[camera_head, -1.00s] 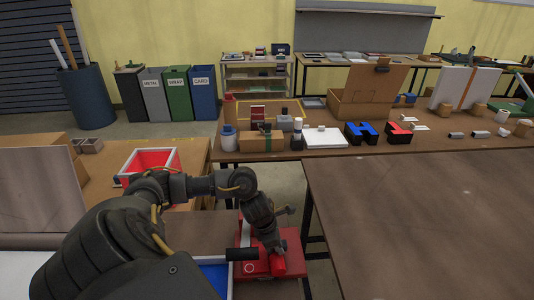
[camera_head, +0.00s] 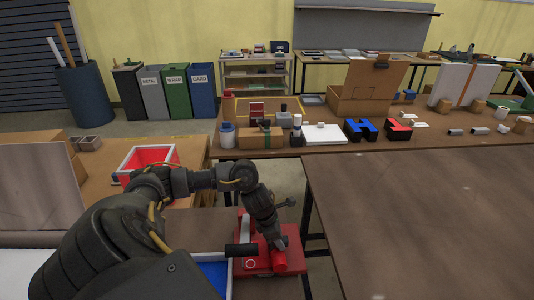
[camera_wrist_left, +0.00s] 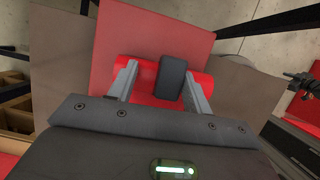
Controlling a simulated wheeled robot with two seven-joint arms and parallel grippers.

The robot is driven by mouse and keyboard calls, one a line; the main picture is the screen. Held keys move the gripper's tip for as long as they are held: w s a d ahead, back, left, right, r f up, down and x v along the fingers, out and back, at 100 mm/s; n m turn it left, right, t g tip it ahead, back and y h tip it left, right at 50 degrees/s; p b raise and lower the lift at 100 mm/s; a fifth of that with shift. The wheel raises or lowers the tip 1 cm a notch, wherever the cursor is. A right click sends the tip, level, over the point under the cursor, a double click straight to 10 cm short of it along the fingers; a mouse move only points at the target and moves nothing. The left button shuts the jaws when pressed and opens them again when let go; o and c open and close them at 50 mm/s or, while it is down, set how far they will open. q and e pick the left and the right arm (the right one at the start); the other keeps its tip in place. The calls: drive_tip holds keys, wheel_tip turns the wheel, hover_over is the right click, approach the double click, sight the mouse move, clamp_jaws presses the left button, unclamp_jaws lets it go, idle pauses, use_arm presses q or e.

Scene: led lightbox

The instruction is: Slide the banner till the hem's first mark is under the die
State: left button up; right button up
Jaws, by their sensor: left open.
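A red press-like device (camera_head: 262,268) with a black handle (camera_head: 240,250) and a pale grey bar stands at the lower middle of the head view. My left gripper reaches down over it. In the left wrist view my left gripper (camera_wrist_left: 160,72) is open, its two grey fingers on either side of a black block (camera_wrist_left: 172,78) in front of a red cylinder (camera_wrist_left: 140,72). A red plate (camera_wrist_left: 155,35) lies beyond. I cannot tell whether the fingers touch anything. I cannot make out the banner, hem mark or die for certain.
A blue-floored tray with a white rim (camera_head: 230,285) lies left of the device, partly behind my arm. A red-lined bin (camera_head: 150,155) stands farther left. The brown table (camera_head: 430,215) at right is bare in front; a bench with several items stands behind.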

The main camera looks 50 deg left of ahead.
sight(267, 250)
use_arm(q)
drive_tip(key=shift+s+d+f, duration=0.1)
drive_tip(key=shift+s+f, duration=0.1)
drive_tip(key=v, duration=1.1)
drive_tip(key=shift+w, duration=0.15)
